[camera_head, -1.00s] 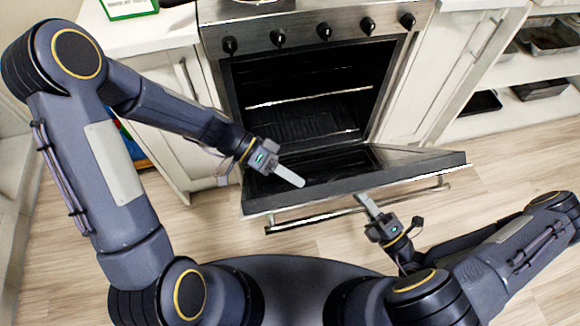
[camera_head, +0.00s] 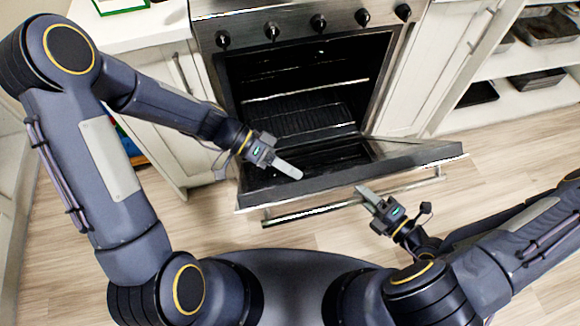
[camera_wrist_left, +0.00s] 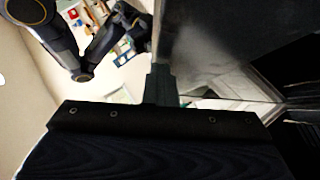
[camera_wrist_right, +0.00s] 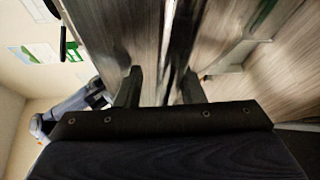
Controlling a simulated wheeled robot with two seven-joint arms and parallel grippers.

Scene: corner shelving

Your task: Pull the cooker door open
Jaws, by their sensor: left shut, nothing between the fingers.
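The cooker door (camera_head: 418,158) is hinged down, wide open below the dark oven cavity (camera_head: 300,90). Its bar handle (camera_head: 312,210) runs along the outer side of its near edge. My left gripper (camera_head: 290,170) is shut and empty, with its fingers over the inner face of the door near the left half. In the left wrist view the fingers (camera_wrist_left: 160,85) are together beside a dark grey surface. My right gripper (camera_head: 364,192) is at the handle's middle. In the right wrist view its fingers (camera_wrist_right: 160,82) are apart; whether the handle lies between them is unclear.
The control panel (camera_head: 310,22) with several black knobs is above the oven. White cabinets (camera_head: 415,85) flank it, and shelves with dark trays (camera_head: 538,80) stand at the right. Wooden floor (camera_head: 500,185) is clear to the right of the door.

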